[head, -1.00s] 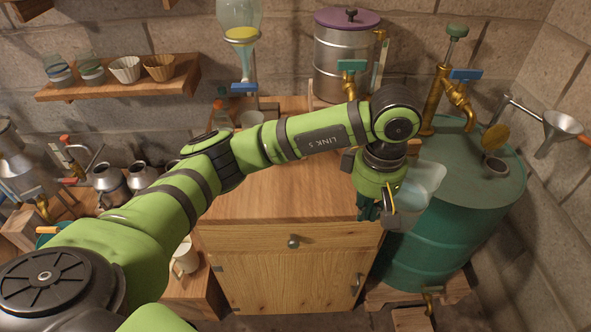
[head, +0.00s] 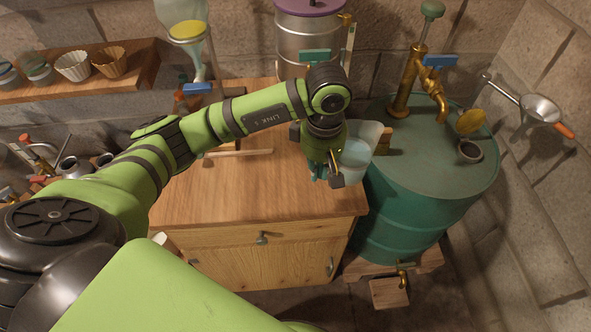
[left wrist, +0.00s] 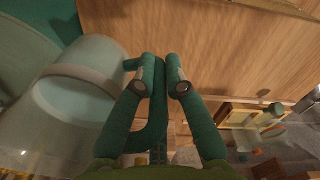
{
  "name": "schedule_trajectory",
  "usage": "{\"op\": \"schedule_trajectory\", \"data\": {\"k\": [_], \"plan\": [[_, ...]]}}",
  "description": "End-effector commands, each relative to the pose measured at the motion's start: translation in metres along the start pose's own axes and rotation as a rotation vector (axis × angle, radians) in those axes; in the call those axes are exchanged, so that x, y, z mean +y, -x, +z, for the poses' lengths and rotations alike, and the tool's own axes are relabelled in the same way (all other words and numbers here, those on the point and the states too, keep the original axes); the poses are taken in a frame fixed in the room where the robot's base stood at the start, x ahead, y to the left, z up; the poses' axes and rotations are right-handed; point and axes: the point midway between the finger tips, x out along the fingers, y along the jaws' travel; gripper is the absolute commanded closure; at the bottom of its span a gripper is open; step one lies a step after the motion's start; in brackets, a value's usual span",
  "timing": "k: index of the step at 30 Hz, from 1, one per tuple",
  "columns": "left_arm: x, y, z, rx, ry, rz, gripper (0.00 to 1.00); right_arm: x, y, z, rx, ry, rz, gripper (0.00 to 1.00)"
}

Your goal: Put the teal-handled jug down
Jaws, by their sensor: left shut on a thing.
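The jug (head: 358,152) is clear and holds pale liquid. My left gripper (head: 323,172) is at its left side, by the right edge of the wooden cabinet top (head: 215,200). In the left wrist view the jug (left wrist: 75,95) fills the left side. Its teal handle (left wrist: 155,132) runs between the two fingers of my left gripper (left wrist: 158,85), which is shut on it. The bare wood top (left wrist: 210,45) shows beyond the fingertips. I cannot tell whether the jug's base touches it. My right gripper is not in view.
A green drum (head: 420,175) with a brass pump (head: 405,85) stands close right of the cabinet. A steel pot (head: 310,45) and a glass funnel vessel (head: 187,35) are at the back. The cabinet top's front and left are clear.

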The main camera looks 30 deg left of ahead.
Motion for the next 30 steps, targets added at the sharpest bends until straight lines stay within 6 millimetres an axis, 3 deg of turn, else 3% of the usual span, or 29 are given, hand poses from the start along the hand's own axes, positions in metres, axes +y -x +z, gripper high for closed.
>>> {"op": "schedule_trajectory", "data": {"k": [3, 9, 21, 30], "plan": [[-0.015, -0.01, -0.019, 0.0, 0.002, -0.001, 1.0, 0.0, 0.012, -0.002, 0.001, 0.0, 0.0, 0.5], [-0.024, -0.024, -0.035, -0.001, -0.001, 0.004, 1.0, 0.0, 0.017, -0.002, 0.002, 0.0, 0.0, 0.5], [-0.025, -0.065, -0.036, -0.001, -0.002, 0.005, 1.0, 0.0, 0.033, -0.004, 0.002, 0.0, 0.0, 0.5], [-0.024, -0.068, -0.036, 0.0, -0.003, 0.006, 1.0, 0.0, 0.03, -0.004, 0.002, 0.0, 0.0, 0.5]]}}
